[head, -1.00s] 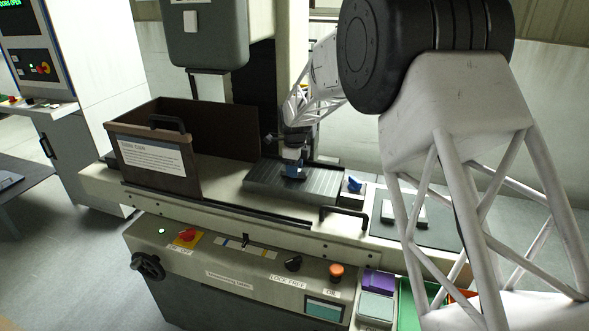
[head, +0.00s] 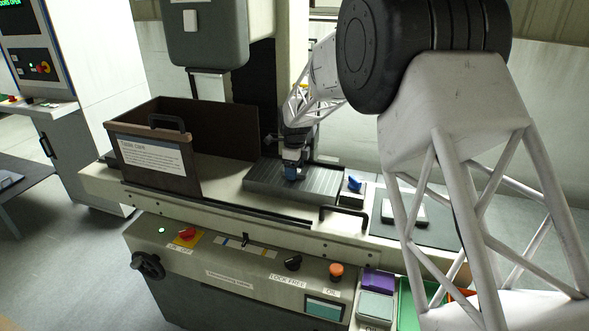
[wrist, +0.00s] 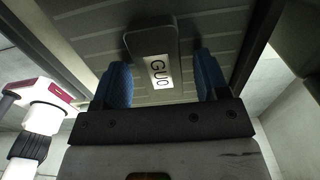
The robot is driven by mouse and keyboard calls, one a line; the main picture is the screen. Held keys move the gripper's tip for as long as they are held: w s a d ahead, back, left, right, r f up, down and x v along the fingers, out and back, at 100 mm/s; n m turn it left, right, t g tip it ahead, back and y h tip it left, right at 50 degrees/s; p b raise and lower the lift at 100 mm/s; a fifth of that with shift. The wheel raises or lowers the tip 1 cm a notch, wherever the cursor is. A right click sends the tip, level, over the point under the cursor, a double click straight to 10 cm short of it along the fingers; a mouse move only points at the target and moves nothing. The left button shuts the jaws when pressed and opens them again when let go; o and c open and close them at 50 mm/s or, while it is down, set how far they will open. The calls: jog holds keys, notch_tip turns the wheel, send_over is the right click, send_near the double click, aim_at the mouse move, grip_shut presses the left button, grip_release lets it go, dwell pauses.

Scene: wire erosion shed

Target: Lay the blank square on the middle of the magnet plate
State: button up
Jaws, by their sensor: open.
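The magnet plate (head: 262,188) is a grey ribbed slab on the machine table, and its ribs fill the background of the wrist view (wrist: 215,28). The blank (wrist: 150,42), a grey block with a white label, lies over the plate with its long side across the ribs. My gripper (wrist: 163,78) is open, its two blue fingers on either side of the blank with gaps between. In the head view my gripper (head: 291,175) points down at about the plate's middle. The blank is largely hidden there. I cannot tell whether its underside touches everywhere.
A brown open guard box (head: 150,158) stands left of the plate. A small blue-topped part (head: 354,184) sits at the plate's right. Farther right, a dark mat (head: 385,232) bears a pale block (head: 407,212). A black handle (head: 343,212) stands at the table's front edge.

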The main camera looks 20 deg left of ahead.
jog(key=shift+r, duration=0.1)
notch_tip(320, 180, up, 12)
dwell(0.6)
dwell(0.9)
jog(key=s+d+r+n, duration=0.35)
jog(key=s+d, duration=0.25)
jog(key=d, duration=0.3)
jog(key=s+d+r+n+t, duration=0.15)
jog(key=s+d+r, duration=0.35)
jog(key=d, duration=0.5)
jog(key=s+d+r+n, duration=0.3)
jog(key=s+d, duration=0.4)
jog(key=d, duration=0.2)
jog(key=s+d+f+n, duration=0.2)
jog(key=s+d, duration=0.4)
jog(key=s, duration=0.4)
jog(key=s+d+f+n, duration=0.2)
jog(key=s+d+n, duration=0.2)
jog(key=s, duration=0.7)
jog(key=s+d+f+n+t, duration=0.1)
jog(key=s+d+f+n, duration=0.2)
jog(key=s+d, duration=0.5)
jog(key=shift+s+d+n, duration=0.2)
jog(key=shift+s+n, duration=0.2)
jog(key=shift+s, duration=0.85)
